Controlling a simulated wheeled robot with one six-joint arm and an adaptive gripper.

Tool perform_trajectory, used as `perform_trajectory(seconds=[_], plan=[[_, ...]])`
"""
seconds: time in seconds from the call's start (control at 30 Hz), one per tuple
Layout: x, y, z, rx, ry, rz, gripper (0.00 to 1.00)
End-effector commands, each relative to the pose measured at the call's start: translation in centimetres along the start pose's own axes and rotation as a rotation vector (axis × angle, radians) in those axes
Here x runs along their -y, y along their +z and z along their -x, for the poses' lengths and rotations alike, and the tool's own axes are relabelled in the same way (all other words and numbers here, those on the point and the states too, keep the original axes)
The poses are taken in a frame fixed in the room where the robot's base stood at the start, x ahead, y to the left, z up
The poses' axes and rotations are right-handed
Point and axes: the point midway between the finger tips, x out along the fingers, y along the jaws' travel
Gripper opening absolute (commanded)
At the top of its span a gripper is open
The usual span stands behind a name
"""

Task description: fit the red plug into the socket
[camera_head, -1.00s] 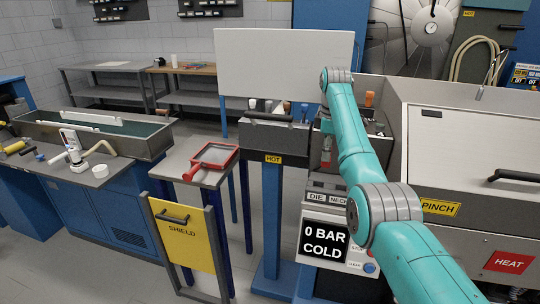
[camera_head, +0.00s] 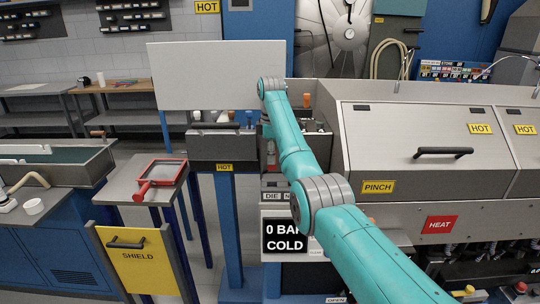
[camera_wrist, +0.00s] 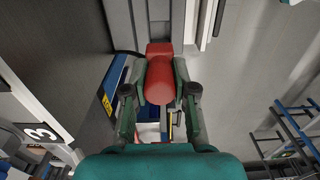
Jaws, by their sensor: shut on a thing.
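The red plug (camera_wrist: 160,80) is held in my gripper (camera_wrist: 160,72) in the wrist view. The gripper's green fingers are shut on its two sides. Its far end lies against or in front of a grey vertical bar; I cannot tell whether they touch. I cannot make out the socket for certain in either view.
A display (camera_head: 286,236) reads 0 BAR COLD. The long grey machine (camera_head: 420,150) with PINCH and HOT labels stands to the right. A side table (camera_head: 120,188) holds a red-framed tray (camera_head: 160,174). A yellow SHIELD panel (camera_head: 135,262) stands in front. Grey floor shows between the stands.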

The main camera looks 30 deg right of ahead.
Motion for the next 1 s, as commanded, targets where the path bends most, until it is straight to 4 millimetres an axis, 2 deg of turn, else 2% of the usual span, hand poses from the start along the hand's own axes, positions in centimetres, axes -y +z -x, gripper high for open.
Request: perform_trajectory(seconds=[0.6, 1.0], plan=[[0.0, 0.0, -4.6, 0.0, 0.0, 0.0, 0.0], [0.0, 0.0, -5.4, 0.0, 0.0, 0.0, 0.0]])
